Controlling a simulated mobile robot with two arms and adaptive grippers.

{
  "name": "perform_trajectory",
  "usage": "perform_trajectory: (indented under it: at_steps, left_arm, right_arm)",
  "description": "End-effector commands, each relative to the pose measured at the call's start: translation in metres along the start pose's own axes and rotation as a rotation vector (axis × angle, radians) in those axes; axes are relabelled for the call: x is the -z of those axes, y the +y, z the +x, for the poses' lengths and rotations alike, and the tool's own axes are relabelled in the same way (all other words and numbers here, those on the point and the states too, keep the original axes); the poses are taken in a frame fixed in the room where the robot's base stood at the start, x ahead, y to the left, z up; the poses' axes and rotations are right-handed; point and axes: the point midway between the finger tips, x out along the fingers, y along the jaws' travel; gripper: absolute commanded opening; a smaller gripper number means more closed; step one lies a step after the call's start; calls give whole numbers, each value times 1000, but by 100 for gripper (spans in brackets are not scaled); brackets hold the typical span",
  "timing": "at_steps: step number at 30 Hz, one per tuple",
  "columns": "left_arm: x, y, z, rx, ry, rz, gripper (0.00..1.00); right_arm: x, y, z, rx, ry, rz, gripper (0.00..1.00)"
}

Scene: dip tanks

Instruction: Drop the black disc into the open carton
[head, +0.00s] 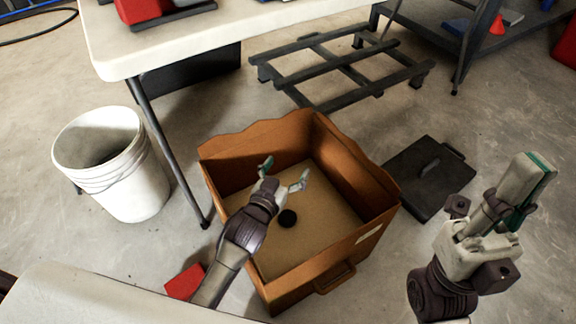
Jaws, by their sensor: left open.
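The open carton (365,180) is a brown box on the floor, with wavy upper edges and a tan bottom. The small black disc (288,218) shows inside it, against the carton's bottom, apart from my gripper's fingers. I cannot tell for certain whether it lies flat on the bottom. My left gripper (284,173) is over the carton with its fingers spread and nothing between them. My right gripper (530,185) is at the right, away from the carton; its fingers overlap in this view, so their opening is unclear.
A white bucket (145,180) stands left of the carton. A white table (230,30) is behind, its leg close to the carton's left side. A dark slatted frame (340,65) and a black lid with a handle (412,188) lie on the floor. A red block (184,282) is at lower left.

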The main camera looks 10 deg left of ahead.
Motion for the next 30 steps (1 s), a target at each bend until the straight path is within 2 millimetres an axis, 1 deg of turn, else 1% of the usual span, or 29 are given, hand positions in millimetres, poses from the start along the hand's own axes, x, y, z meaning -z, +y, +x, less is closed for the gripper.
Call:
perform_trajectory:
  at_steps: [6, 9, 12, 16, 30]
  left_arm:
    - [-1, 0, -38, 0, -2, -1, 89]
    - [-1, 0, -52, 0, -2, -1, 89]
    - [0, 0, -62, 0, -1, 0, 89]
    - [0, 0, -68, 0, 0, 0, 89]
    - [2, 0, -68, 0, 1, 0, 89]
  right_arm:
    - [0, 0, 0, 0, 0, 0, 0]
    - [0, 0, 0, 0, 0, 0, 0]
    - [0, 0, 0, 0, 0, 0, 0]
    - [0, 0, 0, 0, 0, 0, 0]
    - [-2, 0, 2, 0, -13, -1, 0]
